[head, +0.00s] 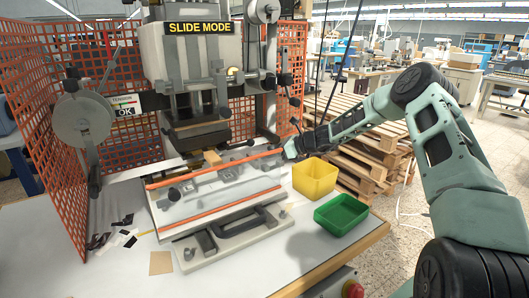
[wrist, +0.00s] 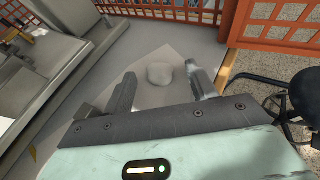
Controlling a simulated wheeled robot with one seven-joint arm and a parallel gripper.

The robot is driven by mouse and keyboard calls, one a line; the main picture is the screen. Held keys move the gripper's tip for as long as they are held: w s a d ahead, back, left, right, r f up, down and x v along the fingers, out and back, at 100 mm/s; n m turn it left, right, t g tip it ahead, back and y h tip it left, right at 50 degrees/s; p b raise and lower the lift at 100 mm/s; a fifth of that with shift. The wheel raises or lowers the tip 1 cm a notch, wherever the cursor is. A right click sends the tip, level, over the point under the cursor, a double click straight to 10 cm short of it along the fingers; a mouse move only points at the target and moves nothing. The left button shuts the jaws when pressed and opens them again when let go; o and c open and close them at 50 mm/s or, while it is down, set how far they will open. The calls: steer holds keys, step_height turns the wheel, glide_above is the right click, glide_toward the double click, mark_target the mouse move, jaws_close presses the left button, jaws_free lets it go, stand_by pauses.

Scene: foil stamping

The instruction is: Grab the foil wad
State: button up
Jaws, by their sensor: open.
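The foil wad (wrist: 160,74) is a small, rounded, pale grey lump on the grey table surface in the wrist view. My gripper (wrist: 160,85) is open, its two fingers spread to the left and right of the wad, with the wad near the fingertips. I cannot tell how high the fingers are above the table. In the head view my gripper (head: 288,150) is partly hidden at the right side of the press, behind the clear guard, and the wad is not visible there.
The stamping press (head: 200,85) stands beside my gripper, with orange mesh fencing (head: 40,90) around it. A yellow bin (head: 316,177) and a green bin (head: 341,214) sit at the table's right edge. Wooden pallets (head: 365,150) are stacked behind. Dark scraps lie at the left.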

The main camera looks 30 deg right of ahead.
steer(key=shift+w+a+f, duration=0.1)
steer(key=shift+w, duration=0.05)
steer(key=c, duration=1.1)
